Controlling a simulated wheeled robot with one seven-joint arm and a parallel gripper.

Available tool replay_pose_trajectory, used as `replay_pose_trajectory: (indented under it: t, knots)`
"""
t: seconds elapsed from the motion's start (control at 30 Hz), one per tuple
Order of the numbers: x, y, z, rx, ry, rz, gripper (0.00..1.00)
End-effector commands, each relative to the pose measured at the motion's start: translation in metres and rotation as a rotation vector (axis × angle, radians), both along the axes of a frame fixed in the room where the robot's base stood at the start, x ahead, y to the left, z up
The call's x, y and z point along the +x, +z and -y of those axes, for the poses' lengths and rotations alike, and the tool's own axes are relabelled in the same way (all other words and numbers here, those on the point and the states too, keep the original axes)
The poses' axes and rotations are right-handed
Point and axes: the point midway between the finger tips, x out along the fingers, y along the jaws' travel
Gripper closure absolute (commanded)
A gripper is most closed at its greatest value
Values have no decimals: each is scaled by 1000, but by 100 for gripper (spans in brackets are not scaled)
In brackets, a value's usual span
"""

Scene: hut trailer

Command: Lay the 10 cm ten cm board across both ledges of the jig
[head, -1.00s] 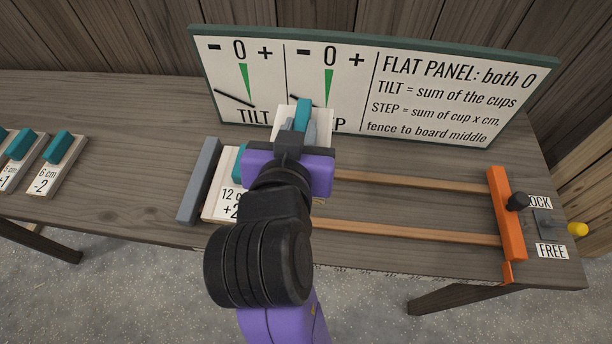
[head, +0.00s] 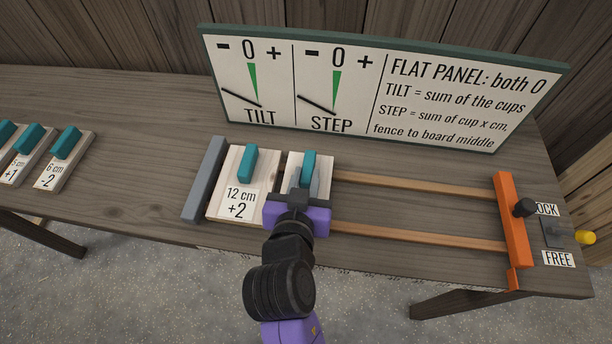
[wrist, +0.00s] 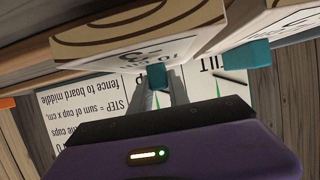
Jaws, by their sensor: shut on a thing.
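My gripper (head: 309,182) is shut on the teal handle (head: 309,165) of a pale board (head: 324,163). In the wrist view this board (wrist: 115,62) carries an upside-down label that seems to read 10 c. The board is over the two wooden ledges (head: 420,183) of the jig, just right of the 12 cm +2 board (head: 227,180), with a narrow gap between them. I cannot tell whether it touches the ledges. My gripper hides its label and front part in the head view. The 12 cm board lies across the ledges beside the grey fence (head: 204,180).
An orange clamp bar (head: 510,230) with a black knob stands at the ledges' right end, beside LOCK/FREE labels and a yellow-tipped lever (head: 570,237). Several handled boards (head: 64,160) lie at left. The sign (head: 385,85) stands behind; both its needles point left of the green wedges.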

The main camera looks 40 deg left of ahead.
Motion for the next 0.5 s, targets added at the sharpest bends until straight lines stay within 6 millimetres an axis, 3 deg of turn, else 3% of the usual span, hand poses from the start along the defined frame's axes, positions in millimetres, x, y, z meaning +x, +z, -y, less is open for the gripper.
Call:
replay_pose_trajectory:
  t: [0.33, 0.37, 0.43, 0.5]
  knots:
    - [1, -4, 0, 1, -1, 1, 100]
    - [0, -3, 0, 0, -1, 0, 73]
    - [0, -3, 0, 0, -1, 0, 59]
    - [0, -3, 0, 0, -1, 0, 57]
